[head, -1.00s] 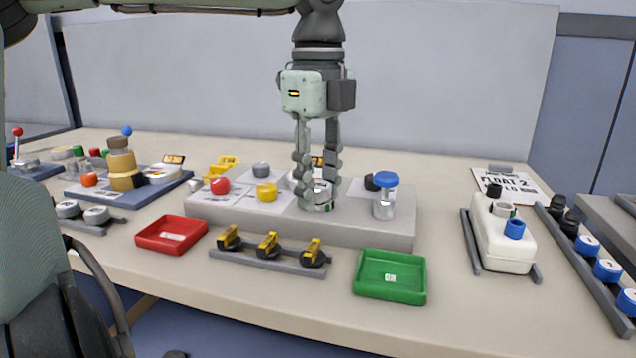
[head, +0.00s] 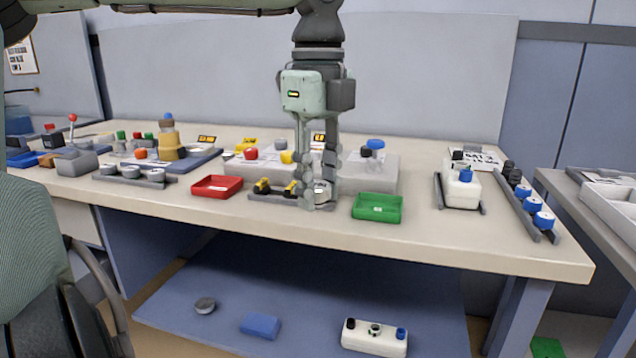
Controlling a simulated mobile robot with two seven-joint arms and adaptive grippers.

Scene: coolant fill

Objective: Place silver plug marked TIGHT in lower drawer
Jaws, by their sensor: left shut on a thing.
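My left gripper (head: 318,203) hangs pointing down near the middle of the bench and is shut on a silver, round plug (head: 321,188). The plug's marking is too small to read, and the fingers hide part of it. In the picture the gripper overlaps the right end of the small rack and the front of the grey block. I cannot tell how high above the bench it is. No drawer can be made out. My right gripper is not in view.
A red tray (head: 217,187) and a green tray (head: 377,207) flank the gripper along the front edge. The grey block (head: 368,180) stands behind. A white tank (head: 460,190) stands to the right. A lower shelf (head: 240,290) holds a few things with clear space between.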

